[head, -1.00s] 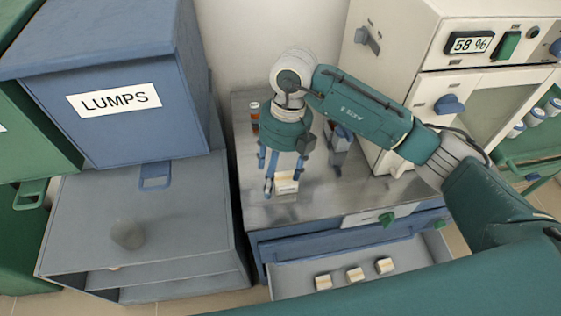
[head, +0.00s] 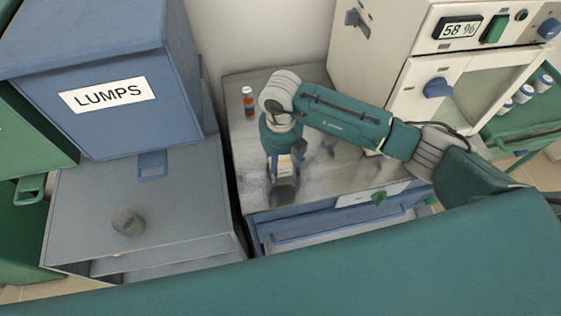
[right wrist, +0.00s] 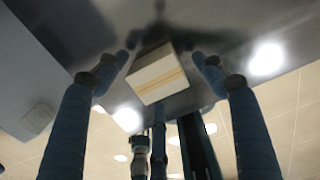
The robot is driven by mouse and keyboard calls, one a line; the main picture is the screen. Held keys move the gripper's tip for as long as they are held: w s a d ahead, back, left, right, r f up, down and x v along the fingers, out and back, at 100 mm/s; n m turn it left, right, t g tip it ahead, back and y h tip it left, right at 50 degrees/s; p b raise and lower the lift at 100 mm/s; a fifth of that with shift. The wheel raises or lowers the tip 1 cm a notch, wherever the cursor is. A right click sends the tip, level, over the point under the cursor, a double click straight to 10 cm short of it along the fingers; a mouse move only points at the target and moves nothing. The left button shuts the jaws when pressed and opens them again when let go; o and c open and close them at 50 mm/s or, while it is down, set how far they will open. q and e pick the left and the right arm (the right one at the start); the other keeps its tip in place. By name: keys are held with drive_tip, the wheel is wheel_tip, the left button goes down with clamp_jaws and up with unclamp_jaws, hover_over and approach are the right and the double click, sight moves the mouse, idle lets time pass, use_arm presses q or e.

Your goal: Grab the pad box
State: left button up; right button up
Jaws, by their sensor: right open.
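The pad box (right wrist: 158,75) is a small cream-white box with a tan stripe in the right wrist view, on the shiny metal top. My right gripper (right wrist: 168,60) is open, with a finger on either side of the box and gaps between fingers and box. In the head view the right gripper (head: 284,180) points down over the front left part of the metal counter (head: 240,165). A small pale patch that looks like the box (head: 284,167) shows at the gripper, mostly hidden by it. My left gripper is not in view.
A small brown bottle (head: 248,100) stands behind the gripper. A blue LUMPS bin (head: 110,120) and a grey cabinet (head: 185,200) with a dark lump (head: 128,221) are at left. A furnace (head: 400,100) stands at right. A blue drawer (head: 330,226) is below the counter.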

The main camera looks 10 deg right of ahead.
drive_tip(key=shift+f, duration=0.4)
drive_tip(key=c, duration=1.4)
